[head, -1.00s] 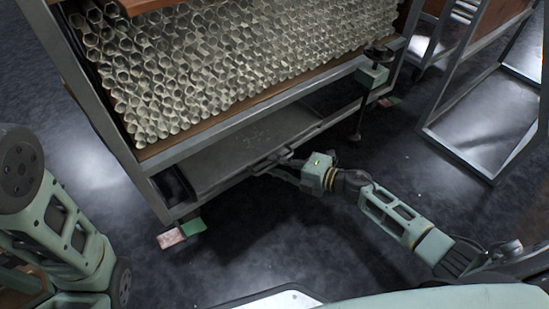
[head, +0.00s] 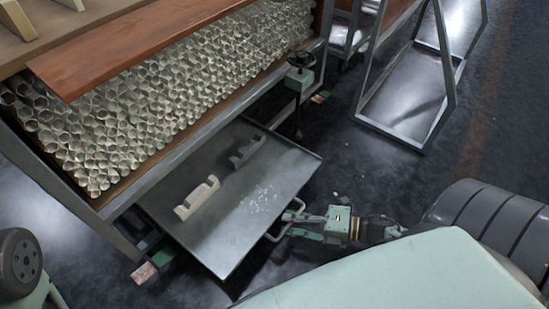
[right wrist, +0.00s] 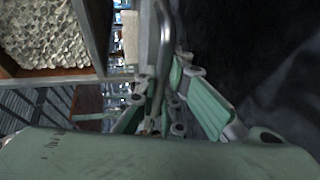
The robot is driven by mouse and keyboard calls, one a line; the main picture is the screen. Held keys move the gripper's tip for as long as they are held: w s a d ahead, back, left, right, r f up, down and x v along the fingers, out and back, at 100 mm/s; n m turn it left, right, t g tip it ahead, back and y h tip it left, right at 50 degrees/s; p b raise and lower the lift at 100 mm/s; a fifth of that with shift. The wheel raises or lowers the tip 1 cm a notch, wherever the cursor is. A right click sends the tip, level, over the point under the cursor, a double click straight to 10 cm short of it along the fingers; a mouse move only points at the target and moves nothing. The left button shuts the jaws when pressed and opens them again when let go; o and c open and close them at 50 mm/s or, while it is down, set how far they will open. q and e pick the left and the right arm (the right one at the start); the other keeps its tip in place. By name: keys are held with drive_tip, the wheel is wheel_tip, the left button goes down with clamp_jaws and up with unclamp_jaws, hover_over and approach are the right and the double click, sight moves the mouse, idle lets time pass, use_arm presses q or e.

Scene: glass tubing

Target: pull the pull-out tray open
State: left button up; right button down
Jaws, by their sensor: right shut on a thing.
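The pull-out tray (head: 225,235) is a flat grey metal tray under the rack of glass tubes, and it stands well out from the frame in the head view. Its bar handle (head: 273,236) is on the front edge, and it also shows in the right wrist view (right wrist: 165,45). My right gripper (head: 290,222) is at this handle, shut on it; in the right wrist view its fingers (right wrist: 172,95) sit on both sides of the bar. My left gripper is out of view; only part of my left arm shows at the lower left.
Two pale holders (head: 197,197) and white fragments lie on the tray. The rack of glass tubes (head: 150,105) stands above it, with a reddish board (head: 150,45) on top. A metal-framed cart (head: 400,120) stands at the right. Dark floor between is clear.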

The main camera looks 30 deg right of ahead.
drive_tip(key=shift+s+d+r+p, duration=0.15)
drive_tip(key=shift+s+d, duration=0.2)
drive_tip(key=shift+s, duration=0.45)
drive_tip(key=shift+s+d+p, duration=0.15)
drive_tip(key=shift+s+d, duration=0.2)
drive_tip(key=shift+s, duration=0.45)
drive_tip(key=c, duration=1.9)
unclamp_jaws()
drive_tip(key=shift+o, duration=0.2)
drive_tip(key=shift+s, duration=0.15)
drive_tip(key=v, duration=1.1)
drive_tip(key=shift+s+d, duration=0.3)
